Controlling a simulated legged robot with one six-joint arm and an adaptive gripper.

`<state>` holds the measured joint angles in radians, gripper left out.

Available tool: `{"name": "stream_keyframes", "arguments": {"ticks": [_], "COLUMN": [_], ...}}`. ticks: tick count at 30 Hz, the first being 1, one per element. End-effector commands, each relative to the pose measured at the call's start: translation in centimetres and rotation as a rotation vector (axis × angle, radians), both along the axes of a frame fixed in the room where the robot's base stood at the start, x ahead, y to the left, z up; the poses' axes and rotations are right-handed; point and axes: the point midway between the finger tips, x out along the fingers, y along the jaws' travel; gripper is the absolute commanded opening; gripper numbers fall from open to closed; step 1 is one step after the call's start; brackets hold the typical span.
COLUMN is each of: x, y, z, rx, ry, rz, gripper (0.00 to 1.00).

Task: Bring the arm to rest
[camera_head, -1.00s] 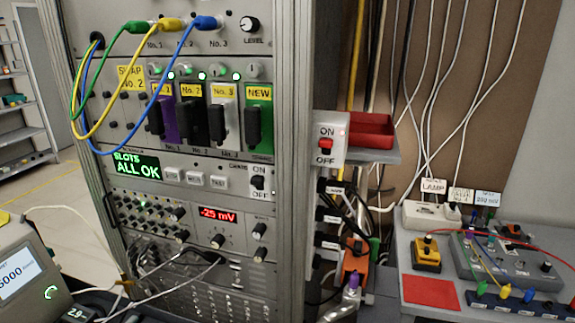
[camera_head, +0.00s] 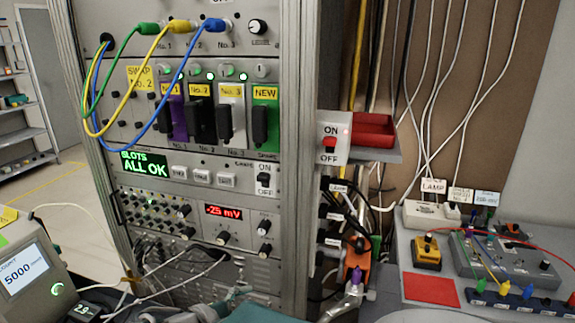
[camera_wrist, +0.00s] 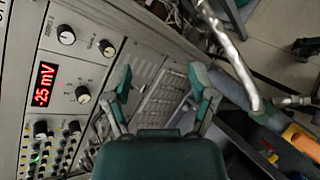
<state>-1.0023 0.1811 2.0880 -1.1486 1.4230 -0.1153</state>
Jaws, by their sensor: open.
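My gripper (camera_wrist: 161,85) is open in the wrist view, its two green-tipped fingers spread apart with nothing between them. It points past the lower part of the equipment rack, over a perforated metal panel (camera_wrist: 160,97). In the head view, a green part of my arm shows at the bottom edge, in front of the foot of the rack (camera_head: 292,200). The rest of the arm is out of that view.
The rack's slot display (camera_head: 144,163) reads ALL OK, and a red readout (camera_head: 222,212) shows -25 mV. Loose cables hang by the rack's lower front. A grey bench (camera_head: 388,300) with a red pad (camera_head: 430,290) stands at right; a counting device (camera_head: 28,275) stands at left.

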Motion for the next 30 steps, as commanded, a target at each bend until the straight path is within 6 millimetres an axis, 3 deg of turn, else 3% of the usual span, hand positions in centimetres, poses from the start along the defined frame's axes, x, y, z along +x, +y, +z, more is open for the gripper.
{"name": "stream_keyframes", "arguments": {"ticks": [1,6,12,21,30], "x": [0.1,-1.4,-4.6,-9.5,-11.6], "y": [-2.8,-10.5,-16.4,-21.0,-22.2], "z": [0.4,0.7,0.7,1.4,2.6], "rx": [0.071,0.342,0.685,1.235,1.592], "ry": [0.019,0.072,0.062,-0.109,-0.309], "rz": [-0.078,-0.332,-0.607,-0.947,-1.098], "gripper": [0.74,0.74,0.74,0.74,0.74]}}
